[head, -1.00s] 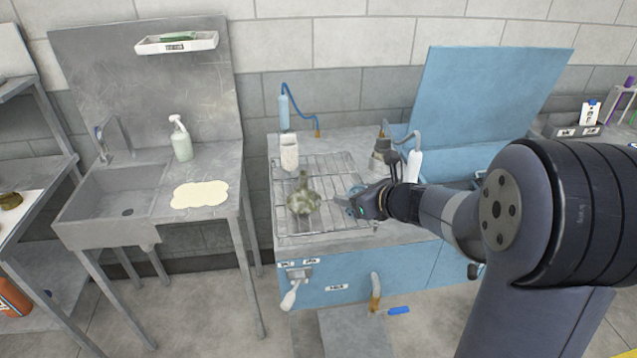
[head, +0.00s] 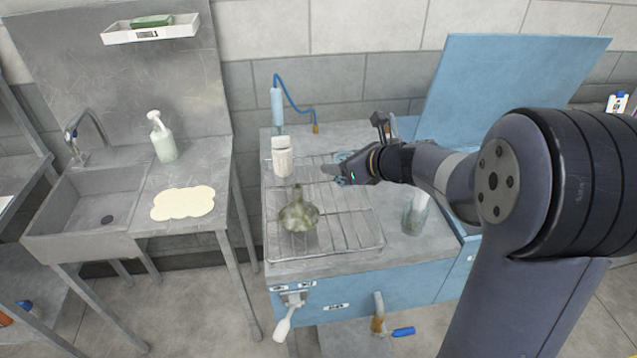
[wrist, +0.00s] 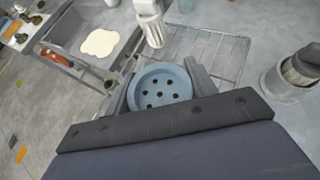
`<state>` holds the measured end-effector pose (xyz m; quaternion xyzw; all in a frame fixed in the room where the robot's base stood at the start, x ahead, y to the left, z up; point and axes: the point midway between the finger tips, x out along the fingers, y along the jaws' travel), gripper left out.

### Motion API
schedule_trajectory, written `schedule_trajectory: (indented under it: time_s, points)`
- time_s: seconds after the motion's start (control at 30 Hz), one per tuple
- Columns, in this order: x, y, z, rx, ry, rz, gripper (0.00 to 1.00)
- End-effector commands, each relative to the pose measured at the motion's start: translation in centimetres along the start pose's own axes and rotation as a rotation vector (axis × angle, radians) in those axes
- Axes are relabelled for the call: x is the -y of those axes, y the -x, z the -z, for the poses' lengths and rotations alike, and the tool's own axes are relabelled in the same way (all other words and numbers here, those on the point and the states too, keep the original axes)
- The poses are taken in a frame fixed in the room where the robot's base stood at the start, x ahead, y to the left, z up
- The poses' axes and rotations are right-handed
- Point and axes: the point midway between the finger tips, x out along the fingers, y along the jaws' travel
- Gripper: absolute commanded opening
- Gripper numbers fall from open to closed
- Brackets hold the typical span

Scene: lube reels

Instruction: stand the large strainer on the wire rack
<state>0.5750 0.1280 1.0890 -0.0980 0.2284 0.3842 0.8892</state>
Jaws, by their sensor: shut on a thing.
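The large strainer, a round blue cup with holes in its face (wrist: 160,88), sits between the two grey fingers of my gripper (wrist: 160,82) in the wrist view. My gripper (head: 338,172) is shut on it. In the head view only a bit of blue shows by the fingers. They are over the back right part of the wire rack (head: 350,232), and I cannot tell how high. The rack lies flat on the blue washer's grey top; it also shows in the wrist view (wrist: 225,52).
A mossy, long-necked flask-like piece (head: 298,212) stands at the rack's front left. A white cylindrical piece (head: 282,158) stands at its back left. The rack's front right is bare.

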Motion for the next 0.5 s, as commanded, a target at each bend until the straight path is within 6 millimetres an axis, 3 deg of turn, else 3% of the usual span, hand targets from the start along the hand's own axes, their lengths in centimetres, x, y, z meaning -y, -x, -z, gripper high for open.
schedule_trajectory:
  time_s: [0.3, 0.5]
  points:
    - [-0.1, -2.5, 4.6, -0.002, -0.004, -0.001, 0.25]
    - [0.0, -3.4, 6.3, -0.001, -0.003, -0.001, 0.25]
